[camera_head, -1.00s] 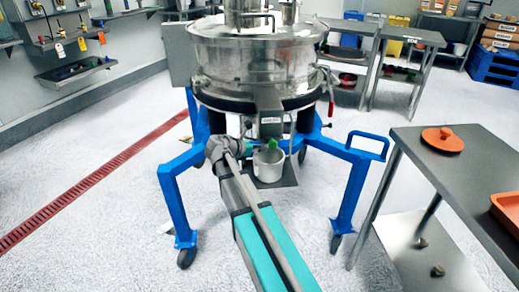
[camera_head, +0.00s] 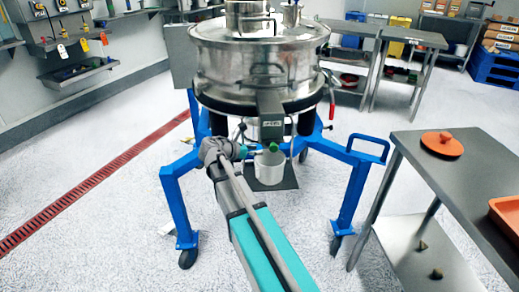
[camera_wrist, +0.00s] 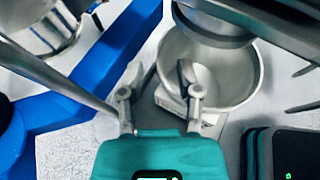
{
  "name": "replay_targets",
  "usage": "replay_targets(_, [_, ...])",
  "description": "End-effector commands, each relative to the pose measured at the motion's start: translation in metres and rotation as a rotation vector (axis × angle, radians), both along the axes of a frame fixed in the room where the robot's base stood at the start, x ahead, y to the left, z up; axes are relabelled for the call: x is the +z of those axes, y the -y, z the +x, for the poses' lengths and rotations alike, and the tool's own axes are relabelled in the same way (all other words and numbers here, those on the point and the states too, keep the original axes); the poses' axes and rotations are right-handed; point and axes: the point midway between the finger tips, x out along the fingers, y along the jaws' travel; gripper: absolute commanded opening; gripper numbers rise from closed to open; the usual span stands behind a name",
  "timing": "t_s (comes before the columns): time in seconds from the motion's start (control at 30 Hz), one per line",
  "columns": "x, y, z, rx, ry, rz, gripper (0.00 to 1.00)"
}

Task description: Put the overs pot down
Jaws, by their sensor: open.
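The overs pot (camera_head: 269,171) is a pale grey, open-topped round pot. It stands upright on a dark plate (camera_head: 287,178) low at the front of the sifter (camera_head: 255,65), below its spout (camera_head: 270,103). In the wrist view the pot (camera_wrist: 250,85) shows its empty-looking inside, partly covered by the spout above. My gripper (camera_wrist: 158,78) is open at the pot's left side. Its right finger overlaps the pot's near-left wall in the picture; I cannot tell whether it touches. The left finger is clear of the pot.
The sifter's blue legs (camera_head: 176,205) stand on castors around the plate. A steel table (camera_head: 470,170) at the right bears an orange lid (camera_head: 441,144) and an orange tray (camera_head: 507,214). A red floor drain (camera_head: 90,185) runs at the left. The floor between is clear.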

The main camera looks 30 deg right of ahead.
Motion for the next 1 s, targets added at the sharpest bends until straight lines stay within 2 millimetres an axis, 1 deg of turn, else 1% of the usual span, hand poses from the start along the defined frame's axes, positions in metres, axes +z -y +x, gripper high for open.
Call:
replay_targets(0.03, [0.006, -0.007, -0.001, 0.002, 0.000, 0.000, 0.45])
replay_targets(0.3, [0.023, -0.046, -0.007, 0.001, -0.001, 0.000, 0.45])
replay_targets(0.5, [0.032, -0.069, -0.010, 0.001, -0.001, 0.000, 0.45])
replay_targets(0.7, [0.035, -0.081, -0.012, 0.000, 0.000, 0.000, 0.45])
replay_targets(1.0, [0.035, -0.083, -0.013, -0.001, 0.000, 0.000, 0.45])
